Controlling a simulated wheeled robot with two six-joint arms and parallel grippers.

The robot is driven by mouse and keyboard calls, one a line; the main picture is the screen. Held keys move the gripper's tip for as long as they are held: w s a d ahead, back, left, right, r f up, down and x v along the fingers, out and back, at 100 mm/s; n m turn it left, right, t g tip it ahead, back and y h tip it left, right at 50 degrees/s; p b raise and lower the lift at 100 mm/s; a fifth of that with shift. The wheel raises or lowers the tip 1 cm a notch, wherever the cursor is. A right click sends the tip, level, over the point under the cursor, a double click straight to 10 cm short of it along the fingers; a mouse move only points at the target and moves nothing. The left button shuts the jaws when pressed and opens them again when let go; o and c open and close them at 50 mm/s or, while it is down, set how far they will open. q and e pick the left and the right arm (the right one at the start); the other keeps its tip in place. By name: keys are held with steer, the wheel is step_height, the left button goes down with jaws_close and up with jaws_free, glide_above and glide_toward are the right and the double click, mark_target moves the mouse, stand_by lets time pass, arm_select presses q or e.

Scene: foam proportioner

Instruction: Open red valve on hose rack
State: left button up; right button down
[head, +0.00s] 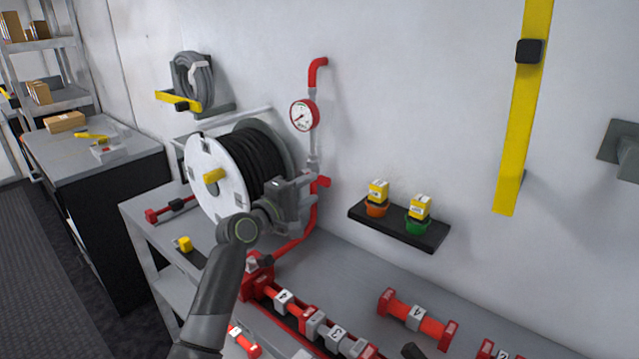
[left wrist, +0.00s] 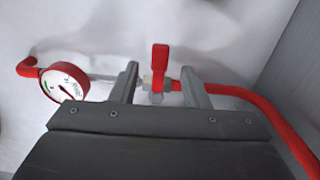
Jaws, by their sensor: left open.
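The red valve is a small red handle (head: 323,182) on the vertical pipe by the wall, right of the hose reel. In the left wrist view the red handle (left wrist: 160,62) stands between the two grey fingers of my left gripper (left wrist: 159,72), with a gap on each side. My left gripper (head: 306,183) is open and empty at the pipe, and it hides part of the pipe and valve body. My right gripper is not in view.
A pressure gauge (head: 304,115) sits on the pipe above the valve. The hose reel (head: 232,170) stands close on the left. A black shelf (head: 398,226) with small yellow boxes juts from the wall on the right. Red pipe parts lie on the bench below.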

mark_target(322, 183)
arm_select(q)
steer(key=shift+x, duration=2.2)
jaws_close()
